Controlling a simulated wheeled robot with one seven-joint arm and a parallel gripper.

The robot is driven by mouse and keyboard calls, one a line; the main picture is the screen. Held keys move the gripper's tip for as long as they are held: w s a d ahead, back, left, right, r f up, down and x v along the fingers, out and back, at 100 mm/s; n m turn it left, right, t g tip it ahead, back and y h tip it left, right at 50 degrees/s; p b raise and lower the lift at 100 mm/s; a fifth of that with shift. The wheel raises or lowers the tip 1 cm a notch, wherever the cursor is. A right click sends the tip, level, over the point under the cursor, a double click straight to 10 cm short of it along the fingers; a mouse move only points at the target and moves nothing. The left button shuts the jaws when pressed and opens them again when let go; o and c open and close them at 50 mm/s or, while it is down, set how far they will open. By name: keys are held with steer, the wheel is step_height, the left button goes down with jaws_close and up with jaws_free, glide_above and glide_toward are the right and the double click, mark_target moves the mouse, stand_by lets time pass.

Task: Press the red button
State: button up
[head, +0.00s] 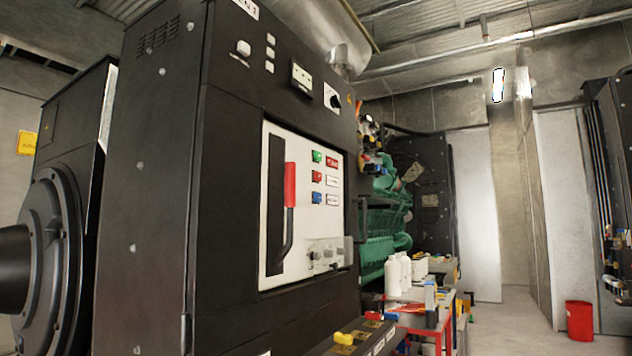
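Small label plates stand to the right of the buttons, the top one red. A long lever with a red grip (290,184) is left of the buttons. My gripper is not in view, and nothing covers the red button.
Below the panel, a ledge (372,340) with a yellow-handled item (345,338) juts out. A red-framed cart (440,340) with white bottles (393,277) stands to the right. A red bin (579,321) is on the floor at far right. Open floor lies between.

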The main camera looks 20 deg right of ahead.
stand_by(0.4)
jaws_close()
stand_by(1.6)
